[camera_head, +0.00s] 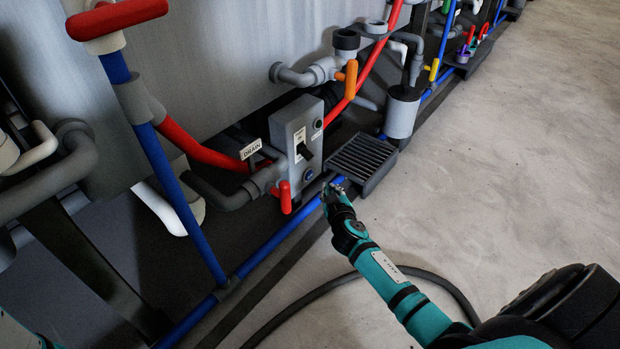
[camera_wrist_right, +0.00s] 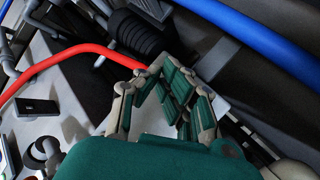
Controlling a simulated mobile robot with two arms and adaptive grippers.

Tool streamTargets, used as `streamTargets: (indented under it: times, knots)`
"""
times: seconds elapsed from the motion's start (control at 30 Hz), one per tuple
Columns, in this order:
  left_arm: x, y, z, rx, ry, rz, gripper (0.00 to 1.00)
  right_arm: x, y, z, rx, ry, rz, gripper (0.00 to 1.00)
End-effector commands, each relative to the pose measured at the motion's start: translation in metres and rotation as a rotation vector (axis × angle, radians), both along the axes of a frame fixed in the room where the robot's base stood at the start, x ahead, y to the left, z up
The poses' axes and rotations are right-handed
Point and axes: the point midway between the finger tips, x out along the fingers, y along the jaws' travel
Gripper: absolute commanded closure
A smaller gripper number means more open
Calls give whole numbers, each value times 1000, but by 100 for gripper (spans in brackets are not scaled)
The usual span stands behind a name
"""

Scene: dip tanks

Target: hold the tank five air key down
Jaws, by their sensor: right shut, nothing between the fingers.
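A grey control box (camera_head: 297,145) stands at the tank's foot in the head view. Its face carries a black lever switch (camera_head: 304,152), a blue button (camera_head: 308,174) low down and a dark green button (camera_head: 318,124) at the top. I cannot read which of these is the air key. My right gripper (camera_head: 332,191) is just right of and below the box, shut and empty, and appears apart from it. In the wrist view its fingers (camera_wrist_right: 165,76) are together, with a grey panel bearing a black part (camera_wrist_right: 37,107) to their left. My left gripper is out of view.
A dark grate (camera_head: 362,160) lies right of the box. A red-handled valve (camera_head: 285,196) and a DRAIN tag (camera_head: 251,149) are on its left. Blue pipe (camera_head: 278,238) runs along the floor, with a dark hose (camera_head: 330,285) nearby. The concrete floor at right is clear.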

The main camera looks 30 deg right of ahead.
Motion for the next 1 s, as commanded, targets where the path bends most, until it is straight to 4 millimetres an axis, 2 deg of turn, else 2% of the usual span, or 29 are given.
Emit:
streamTargets:
  times: [0.1,0.33,1.0]
  knots:
    - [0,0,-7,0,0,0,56,15,6,-1,2,-2,0,100]
    - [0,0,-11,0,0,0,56,29,12,-1,1,1,-1,100]
    - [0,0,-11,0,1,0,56,32,13,0,-1,0,0,100]
